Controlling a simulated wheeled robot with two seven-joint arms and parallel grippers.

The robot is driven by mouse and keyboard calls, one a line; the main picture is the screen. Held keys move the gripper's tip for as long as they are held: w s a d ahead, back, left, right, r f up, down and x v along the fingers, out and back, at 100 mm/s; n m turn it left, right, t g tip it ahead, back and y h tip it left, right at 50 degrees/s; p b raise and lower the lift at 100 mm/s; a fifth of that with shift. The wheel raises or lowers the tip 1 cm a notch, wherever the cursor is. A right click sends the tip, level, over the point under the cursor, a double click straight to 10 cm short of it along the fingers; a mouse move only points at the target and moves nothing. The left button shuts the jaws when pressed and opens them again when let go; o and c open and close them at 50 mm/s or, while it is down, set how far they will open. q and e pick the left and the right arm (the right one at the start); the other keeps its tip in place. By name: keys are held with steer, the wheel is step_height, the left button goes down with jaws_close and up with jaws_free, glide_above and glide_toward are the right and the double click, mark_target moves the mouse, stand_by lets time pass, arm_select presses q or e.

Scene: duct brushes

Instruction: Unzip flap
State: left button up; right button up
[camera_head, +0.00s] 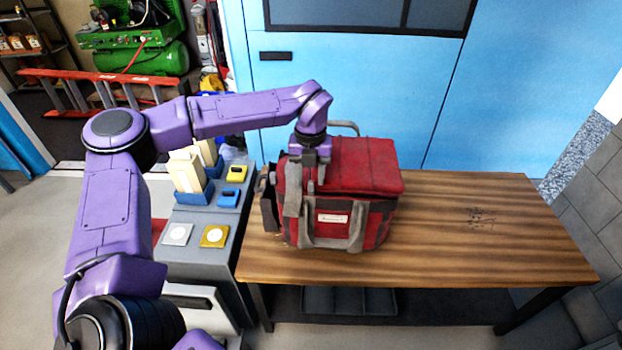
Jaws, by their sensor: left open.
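A red bag (362,165) with grey straps and a white label on its front stands upright on the wooden table. Its red top flap lies flat and looks closed. A zipper cannot be made out at this size. My left gripper (305,184) points down at the bag's left end, over the top edge near the front corner. Its jaws are open; they partly hide that corner, and I cannot tell whether they touch the bag. My right gripper is not in view.
The wooden table (480,230) is clear to the right of the bag. A grey cabinet (205,255) at left holds blue bins, yellow pieces and small square plates. Blue doors (350,85) stand behind. A red ladder (90,80) and a green compressor (135,60) are at back left.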

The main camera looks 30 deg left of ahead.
mark_target(311, 182)
arm_select(q)
steer(key=shift+f, duration=1.45)
jaws_close()
